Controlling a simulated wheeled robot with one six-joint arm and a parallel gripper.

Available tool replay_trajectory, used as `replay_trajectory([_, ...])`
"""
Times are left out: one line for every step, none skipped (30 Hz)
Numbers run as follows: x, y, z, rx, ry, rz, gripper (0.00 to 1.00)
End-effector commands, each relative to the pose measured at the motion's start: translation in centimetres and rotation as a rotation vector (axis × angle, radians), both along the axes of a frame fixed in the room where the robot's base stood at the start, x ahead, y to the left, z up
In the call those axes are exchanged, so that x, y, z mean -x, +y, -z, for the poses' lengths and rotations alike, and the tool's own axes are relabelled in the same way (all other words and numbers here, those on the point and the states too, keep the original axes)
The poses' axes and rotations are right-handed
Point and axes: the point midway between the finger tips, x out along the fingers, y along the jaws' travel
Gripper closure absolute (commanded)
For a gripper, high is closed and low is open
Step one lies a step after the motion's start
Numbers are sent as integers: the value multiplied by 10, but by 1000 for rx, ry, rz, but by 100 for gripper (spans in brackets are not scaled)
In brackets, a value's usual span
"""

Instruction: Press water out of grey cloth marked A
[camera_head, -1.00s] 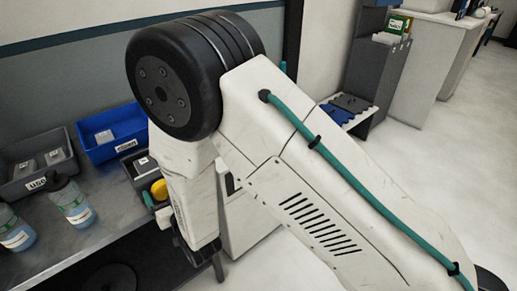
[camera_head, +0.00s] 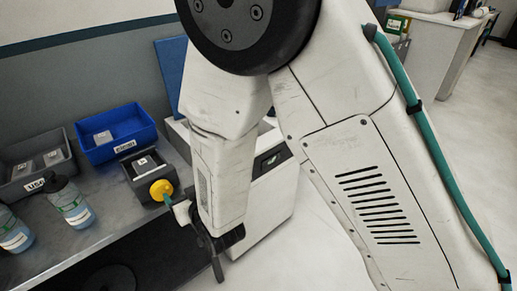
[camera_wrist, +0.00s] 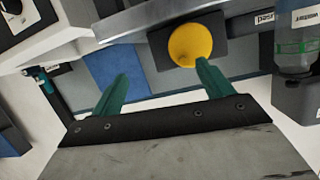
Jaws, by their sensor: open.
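A small dark grey box (camera_head: 137,182) with a round yellow knob (camera_head: 161,190) on its front stands on the steel bench. A pale grey piece (camera_head: 146,163) lies in its top; I cannot read any letter A on it. My gripper is open and empty in the wrist view (camera_wrist: 166,88), its two teal fingers spread. The yellow knob (camera_wrist: 190,45) shows just beyond the right fingertip; I cannot tell whether they touch.
A blue bin (camera_head: 140,120) and a grey bin (camera_head: 66,143), both labelled, hold grey pieces on the bench (camera_head: 110,215). Two bottles of blue liquid stand at the left: a capped one (camera_head: 70,203) and another (camera_head: 12,232). A white cabinet (camera_head: 270,205) stands right of the bench.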

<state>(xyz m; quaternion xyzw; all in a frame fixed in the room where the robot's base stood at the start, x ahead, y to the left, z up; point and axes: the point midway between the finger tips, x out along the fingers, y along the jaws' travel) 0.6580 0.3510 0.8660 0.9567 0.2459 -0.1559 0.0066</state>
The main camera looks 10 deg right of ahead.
Motion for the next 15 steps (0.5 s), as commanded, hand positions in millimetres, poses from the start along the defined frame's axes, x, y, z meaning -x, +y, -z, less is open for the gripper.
replay_trajectory([-4,-5,-6,6,28,7,21])
replay_trajectory([-6,-8,-8,14,49,9,21])
replay_trajectory([-8,-13,-10,23,77,13,21])
replay_trajectory([-9,-16,-12,30,97,15,21])
replay_trajectory([-10,-20,-15,36,115,16,21])
replay_trajectory([-12,-25,-18,44,140,20,21])
replay_trajectory([-13,-28,-21,49,158,23,21])
replay_trajectory([-14,-32,-24,56,177,25,21])
replay_trajectory([-15,-38,-28,63,200,29,21])
replay_trajectory([-16,-42,-31,69,218,31,21])
replay_trajectory([-17,-46,-34,73,232,34,21])
replay_trajectory([-18,-52,-39,78,250,38,21])
replay_trajectory([-19,-56,-42,82,264,41,21])
replay_trajectory([-19,-61,-46,85,277,46,21])
replay_trajectory([-20,-67,-51,90,296,50,21])
